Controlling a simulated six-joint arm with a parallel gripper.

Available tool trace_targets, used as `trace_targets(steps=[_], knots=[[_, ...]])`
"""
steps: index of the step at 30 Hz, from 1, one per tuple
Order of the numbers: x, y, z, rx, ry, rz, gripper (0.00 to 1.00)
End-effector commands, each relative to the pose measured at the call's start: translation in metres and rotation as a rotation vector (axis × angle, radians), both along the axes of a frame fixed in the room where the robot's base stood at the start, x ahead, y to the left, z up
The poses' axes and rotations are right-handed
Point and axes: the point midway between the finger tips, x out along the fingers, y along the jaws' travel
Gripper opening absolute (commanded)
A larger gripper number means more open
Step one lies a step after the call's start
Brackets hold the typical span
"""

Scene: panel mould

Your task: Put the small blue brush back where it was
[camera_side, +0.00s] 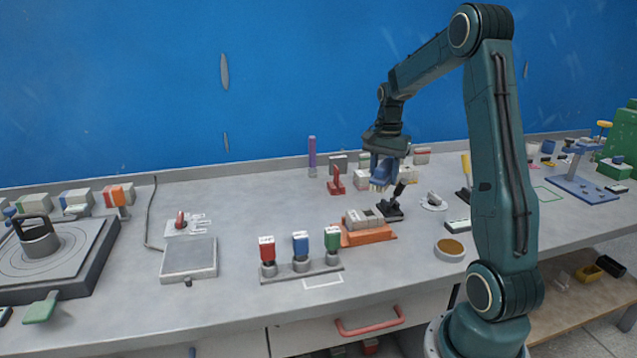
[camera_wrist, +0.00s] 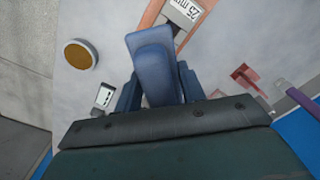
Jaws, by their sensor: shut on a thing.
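My gripper (camera_side: 385,160) is shut on the small blue brush (camera_side: 380,182), holding it above the bench in the side view. The brush's pale bristle end points down. In the wrist view the blue brush (camera_wrist: 150,62) sits between the two blue-grey fingers of my gripper (camera_wrist: 158,88) and hides part of what lies below. A black stand (camera_side: 390,211) with an upright arm is just below the brush. I cannot tell from these frames where the brush was before.
An orange tray with a grey block (camera_side: 363,234) lies in front. A rack with red, blue and green labelled tools (camera_side: 301,268) stands left of it. A round cup (camera_side: 449,250), a red clamp (camera_side: 336,186) and a purple cylinder (camera_side: 312,157) are nearby.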

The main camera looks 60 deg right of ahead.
Motion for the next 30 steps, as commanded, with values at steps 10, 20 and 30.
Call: trace_targets(steps=[10,20,30], knots=[[0.042,0.007,0.008,-0.002,-0.001,0.088,0.21],[0.131,0.043,0.025,-0.003,-0.001,0.285,0.21],[0.217,0.111,0.041,-0.003,-0.001,0.5,0.21]])
